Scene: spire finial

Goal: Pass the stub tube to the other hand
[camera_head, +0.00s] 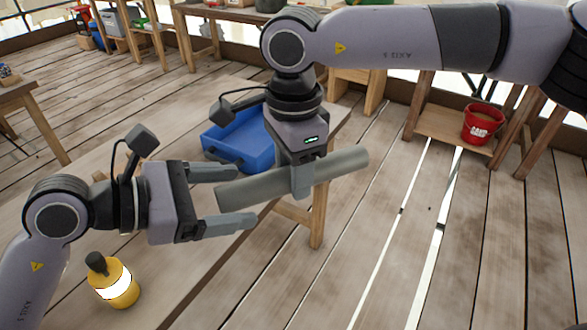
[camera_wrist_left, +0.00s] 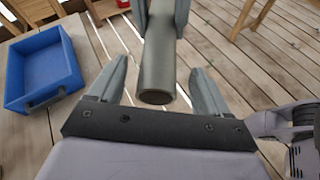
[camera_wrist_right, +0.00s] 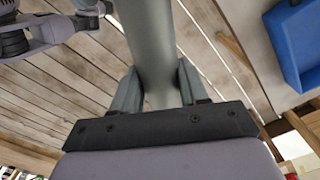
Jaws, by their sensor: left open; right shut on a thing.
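The stub tube (camera_head: 340,168) is a grey-green cylinder held roughly level above the front edge of the table. My right gripper (camera_head: 302,185) comes down from above and is shut around its middle; the right wrist view shows the tube (camera_wrist_right: 150,45) between its fingers. My left gripper (camera_head: 222,200) points right and is open. Its fingers lie on either side of the tube's left end. In the left wrist view the tube's round end (camera_wrist_left: 157,95) sits between the two open fingers (camera_wrist_left: 160,85), apart from both.
A blue tray (camera_head: 235,135) stands on the wooden table (camera_head: 185,265) behind the grippers. A yellow bottle (camera_head: 115,285) with a dark cap stands on the table at lower left. A red bucket (camera_head: 483,122) sits on a low shelf at right. The plank floor at right is clear.

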